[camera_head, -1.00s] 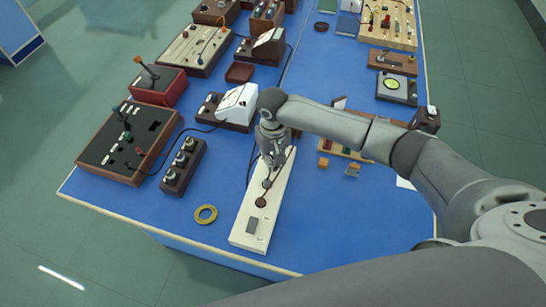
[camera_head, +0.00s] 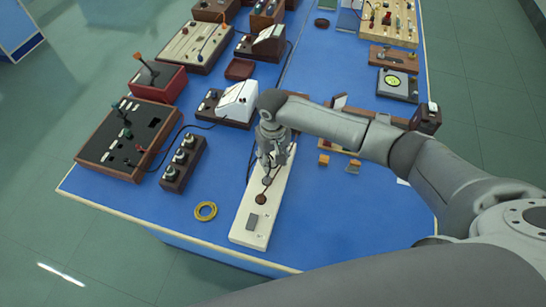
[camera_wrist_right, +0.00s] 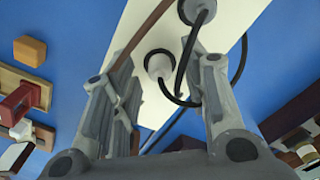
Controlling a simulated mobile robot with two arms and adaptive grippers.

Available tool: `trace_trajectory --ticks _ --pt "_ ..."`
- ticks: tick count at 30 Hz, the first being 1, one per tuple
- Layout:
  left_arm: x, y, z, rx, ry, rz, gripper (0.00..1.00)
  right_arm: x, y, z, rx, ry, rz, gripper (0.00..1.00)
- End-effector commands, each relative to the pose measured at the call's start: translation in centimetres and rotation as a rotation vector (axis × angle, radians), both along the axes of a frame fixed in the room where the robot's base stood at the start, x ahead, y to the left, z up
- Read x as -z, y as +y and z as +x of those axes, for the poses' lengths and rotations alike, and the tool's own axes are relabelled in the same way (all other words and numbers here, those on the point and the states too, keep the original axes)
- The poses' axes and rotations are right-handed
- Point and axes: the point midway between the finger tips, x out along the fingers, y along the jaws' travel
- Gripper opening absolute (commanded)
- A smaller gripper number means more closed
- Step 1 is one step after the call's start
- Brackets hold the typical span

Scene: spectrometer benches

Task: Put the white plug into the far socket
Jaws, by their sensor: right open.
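A long white socket strip (camera_head: 249,237) lies on the blue bench and also shows in the wrist view (camera_wrist_right: 225,38). My right gripper (camera_head: 272,167) is over its far part, fingers spread. The far socket is hidden. My left gripper is out of view.
A yellow ring (camera_head: 206,211) lies left of the strip. A dark box with several knobs (camera_head: 183,164) and a white-topped instrument (camera_head: 238,103) stand further left. Small orange blocks (camera_head: 324,160) lie to the right. The bench's front right is clear.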

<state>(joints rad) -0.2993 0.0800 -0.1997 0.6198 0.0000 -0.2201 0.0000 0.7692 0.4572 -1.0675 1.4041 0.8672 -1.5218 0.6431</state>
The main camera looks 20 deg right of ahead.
Motion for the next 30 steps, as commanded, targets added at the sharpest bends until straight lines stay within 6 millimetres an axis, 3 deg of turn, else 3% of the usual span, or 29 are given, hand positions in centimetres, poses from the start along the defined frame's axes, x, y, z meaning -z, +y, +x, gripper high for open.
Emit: trace_trajectory --ticks 8,21,30 --pt "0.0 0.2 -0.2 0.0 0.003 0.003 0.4 -1.2 0.0 0.1 0.0 -0.001 0.0 0.41" --pt "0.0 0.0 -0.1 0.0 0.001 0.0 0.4 -9.9 0.0 0.1 0.0 -0.003 0.001 0.41" --pt "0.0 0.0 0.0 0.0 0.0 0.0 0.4 -12.0 0.0 0.0 -0.001 0.0 0.0 0.41"
